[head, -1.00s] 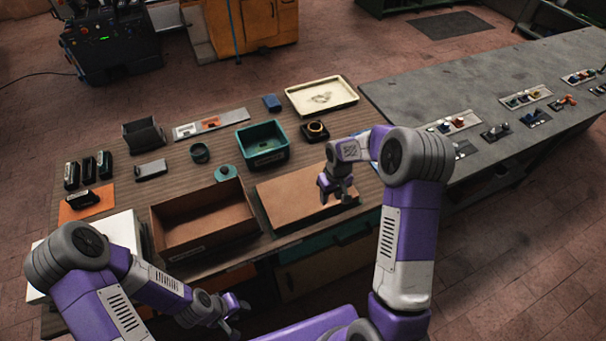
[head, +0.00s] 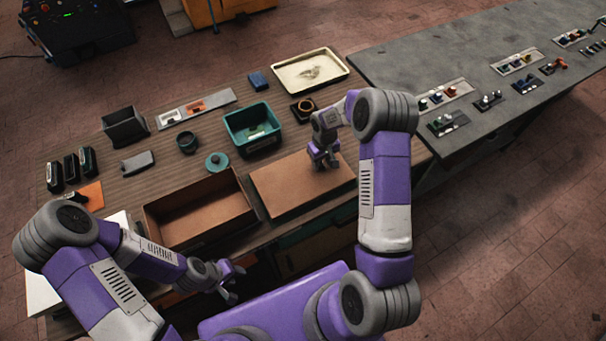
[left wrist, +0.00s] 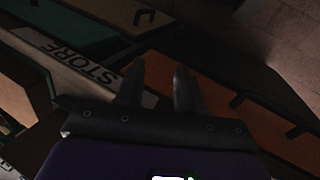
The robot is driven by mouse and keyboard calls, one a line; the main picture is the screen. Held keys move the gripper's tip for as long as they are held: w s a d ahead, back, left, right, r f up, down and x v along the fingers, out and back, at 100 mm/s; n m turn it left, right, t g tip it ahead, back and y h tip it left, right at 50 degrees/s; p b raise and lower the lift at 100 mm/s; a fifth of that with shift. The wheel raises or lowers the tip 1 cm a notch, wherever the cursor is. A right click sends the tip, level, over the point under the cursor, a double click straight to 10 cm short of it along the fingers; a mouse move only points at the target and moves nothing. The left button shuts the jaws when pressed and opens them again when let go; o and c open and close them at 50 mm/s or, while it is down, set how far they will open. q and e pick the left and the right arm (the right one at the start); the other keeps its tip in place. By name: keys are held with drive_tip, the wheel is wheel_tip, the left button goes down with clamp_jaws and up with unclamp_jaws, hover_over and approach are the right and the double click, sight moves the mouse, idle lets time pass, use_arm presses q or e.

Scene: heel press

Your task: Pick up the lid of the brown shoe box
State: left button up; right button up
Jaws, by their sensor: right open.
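The brown lid (head: 290,194) lies flat on the wooden table, just right of the open, empty brown shoe box (head: 200,213). My right gripper (head: 326,165) is open, pointing down at the lid's far right part; I cannot tell whether its fingertips touch the lid. My left gripper (head: 236,284) is open and empty, in front of the table's near edge and below the shoe box. Its two separated fingers (left wrist: 160,88) also show in the left wrist view.
A teal bin (head: 238,122), a round teal lid (head: 217,161) and a cream tray (head: 300,81) stand behind the box and lid. A grey bench (head: 440,65) adjoins on the right. Drawer fronts with a STORE label (left wrist: 85,65) face my left gripper.

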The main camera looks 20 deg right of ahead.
clamp_jaws()
idle(0.3)
